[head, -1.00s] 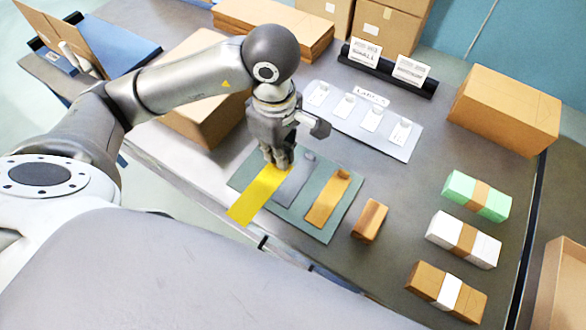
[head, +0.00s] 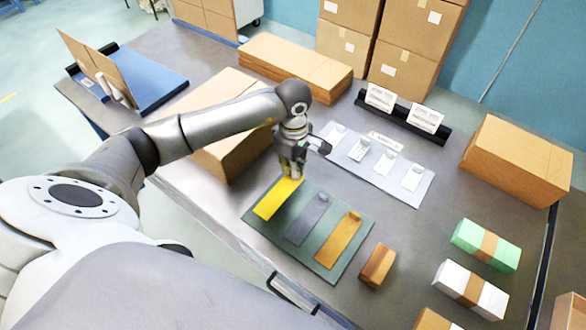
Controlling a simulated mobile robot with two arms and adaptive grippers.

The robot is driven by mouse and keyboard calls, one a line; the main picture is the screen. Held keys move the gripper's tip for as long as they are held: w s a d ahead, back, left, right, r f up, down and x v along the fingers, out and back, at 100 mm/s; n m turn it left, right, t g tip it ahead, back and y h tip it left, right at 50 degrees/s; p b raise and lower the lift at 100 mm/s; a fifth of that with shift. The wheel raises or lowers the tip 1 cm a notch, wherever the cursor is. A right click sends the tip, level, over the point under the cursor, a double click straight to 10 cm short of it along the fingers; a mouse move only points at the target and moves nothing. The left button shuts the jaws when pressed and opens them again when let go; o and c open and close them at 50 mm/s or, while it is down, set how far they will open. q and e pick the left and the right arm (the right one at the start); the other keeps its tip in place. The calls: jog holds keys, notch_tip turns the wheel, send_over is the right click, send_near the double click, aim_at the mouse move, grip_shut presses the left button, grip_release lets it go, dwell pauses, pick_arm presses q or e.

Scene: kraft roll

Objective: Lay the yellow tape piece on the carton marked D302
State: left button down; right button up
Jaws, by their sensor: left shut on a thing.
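The yellow tape piece (head: 275,199) is a flat strip at the left end of the green mat (head: 331,274). My left gripper (head: 291,176) is shut on its far end. I cannot tell whether the strip touches the mat or hangs just above it. A long brown carton (head: 235,152) stands behind and left of my left gripper, partly hidden by my arm. Another brown carton (head: 516,162) stands at the right back. No D302 mark is readable on either. My right gripper is out of view.
A grey strip (head: 306,220) and an orange-tan strip (head: 338,240) lie on the mat. A white label sheet (head: 405,190), a black card holder (head: 399,121) and a brown block (head: 378,265) are nearby. Banded bundles (head: 485,245) stand at the right. Flat cardboard (head: 290,68) lies at the back.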

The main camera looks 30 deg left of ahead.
pick_arm(q)
jog(key=shift+w+a+f, duration=0.15)
jog(key=shift+w+f, duration=0.05)
jog(key=shift+f, duration=0.1)
notch_tip(320, 180, down, 2)
jog(key=shift+f+p, duration=0.15)
jog(key=shift+p, duration=0.55)
jog(key=shift+f, duration=0.4)
jog(key=shift+f, duration=0.15)
jog(key=c, duration=1.6)
grip_release()
